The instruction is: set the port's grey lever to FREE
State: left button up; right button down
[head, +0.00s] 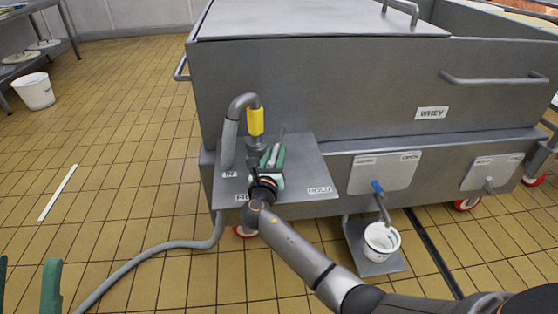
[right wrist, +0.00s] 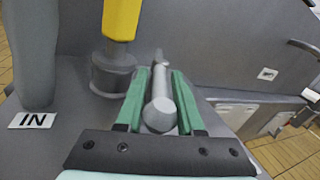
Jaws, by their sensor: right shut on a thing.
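The port is a grey plate (head: 303,160) on the vat's side, with a yellow-sleeved fitting (head: 256,121) and a bent grey pipe. The grey lever (head: 277,147) stands out from the plate. My right gripper (head: 272,156) has its green fingers on either side of the lever and is shut on it. In the right wrist view the lever's rounded grey bar (right wrist: 160,115) lies between the fingers. A HOLD label (head: 319,190) is to the right; a label starting with F (head: 243,197) is partly hidden by my wrist. My left gripper (head: 27,268) shows green fingers apart at the lower left, empty.
The WHEY vat (head: 340,85) fills the back. A grey hose (head: 150,254) runs from the port across the tiled floor. A white bucket (head: 381,241) stands under a blue-marked tap (head: 379,190). An IN label (head: 230,174) sits by the pipe. The floor at left is mostly clear.

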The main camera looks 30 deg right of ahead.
jog(key=m+g+h+b, duration=0.1)
jog(key=a+m+g+h, duration=0.1)
jog(key=shift+w+f+h+b, duration=0.15)
jog(key=shift+w+h+b, duration=0.15)
jog(key=shift+w+b, duration=0.1)
jog(key=shift+w+a+m+g+h+b, duration=0.1)
jog(key=shift+m+g+h+b, duration=0.2)
jog(key=shift+m+g+h, duration=0.15)
jog(key=shift+w+a+m+g+h+b, duration=0.1)
jog(key=shift+m+g+h+b, duration=0.2)
jog(key=shift+g, duration=0.25)
jog(key=shift+d, duration=0.1)
jog(key=c, duration=0.8)
grip_release()
